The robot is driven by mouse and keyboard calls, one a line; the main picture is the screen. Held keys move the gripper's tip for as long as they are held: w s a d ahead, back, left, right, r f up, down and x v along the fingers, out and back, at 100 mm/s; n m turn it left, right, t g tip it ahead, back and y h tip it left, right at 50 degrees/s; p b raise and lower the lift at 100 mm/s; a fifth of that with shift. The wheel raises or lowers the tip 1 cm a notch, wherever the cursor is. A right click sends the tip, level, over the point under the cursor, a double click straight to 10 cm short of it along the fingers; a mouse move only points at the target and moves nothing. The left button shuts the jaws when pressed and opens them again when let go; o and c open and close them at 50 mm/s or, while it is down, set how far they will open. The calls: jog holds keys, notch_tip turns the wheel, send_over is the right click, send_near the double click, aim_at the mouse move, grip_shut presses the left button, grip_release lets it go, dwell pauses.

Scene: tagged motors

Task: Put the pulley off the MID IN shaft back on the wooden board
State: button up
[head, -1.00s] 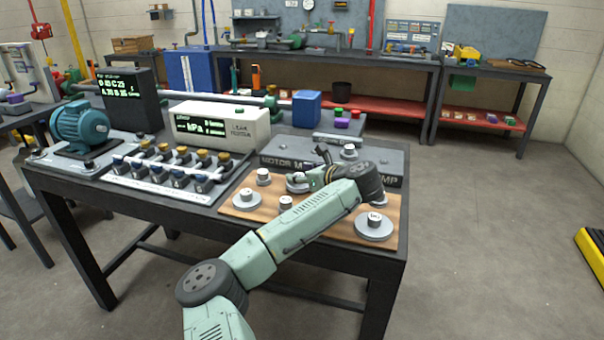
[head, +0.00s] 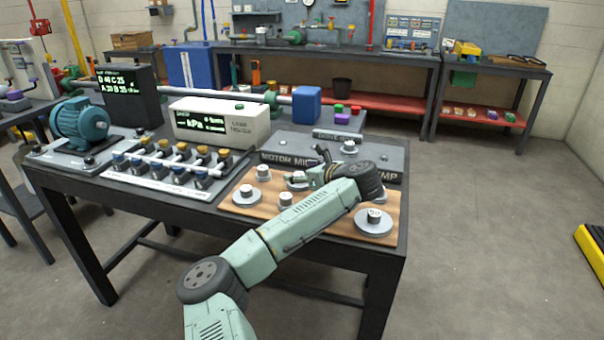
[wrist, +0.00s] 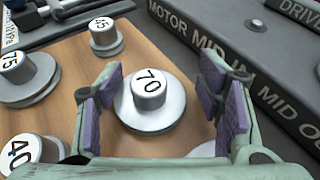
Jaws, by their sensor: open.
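The grey pulley marked 70 (wrist: 149,88) lies flat on the wooden board (wrist: 72,75), its hub upward. It also shows beside my fingers in the head view (head: 297,181). My gripper (wrist: 164,95) is open, with its purple pads on both sides of the hub and apart from it. The grey block's label (wrist: 215,50) reads MOTOR, MID IN, MID OUT. In the head view my arm covers part of the block's front (head: 285,160). I cannot make out the MID IN shaft clearly.
Other pulleys on the board are marked 75 (wrist: 15,68), 40 (wrist: 20,155) and 50 (head: 374,220); a smaller one (wrist: 103,33) stands at the back left. Another disc edge (wrist: 230,130) shows behind the right finger.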

jog(key=b+v, duration=0.2)
jog(key=v, duration=0.7)
jog(key=shift+d+b, duration=0.15)
jog(key=shift+b, duration=0.15)
jog(key=shift+s+d+r+p, duration=0.1)
jog(key=shift+s+r+p, duration=0.1)
jog(key=shift+r+p, duration=0.25)
jog(key=shift+s+d+r+p, duration=0.15)
jog(key=shift+s+r+p, duration=0.1)
jog(key=shift+r+p, duration=0.25)
jog(key=shift+s+d+r+p, duration=0.1)
jog(key=shift+s+d+p, duration=0.3)
jog(key=shift+p, duration=0.6)
jog(key=shift+s+p, duration=0.2)
jog(key=shift+p, duration=0.1)
jog(key=shift+s+f, duration=0.15)
jog(key=shift+f, duration=0.15)
jog(key=shift+d, duration=0.1)
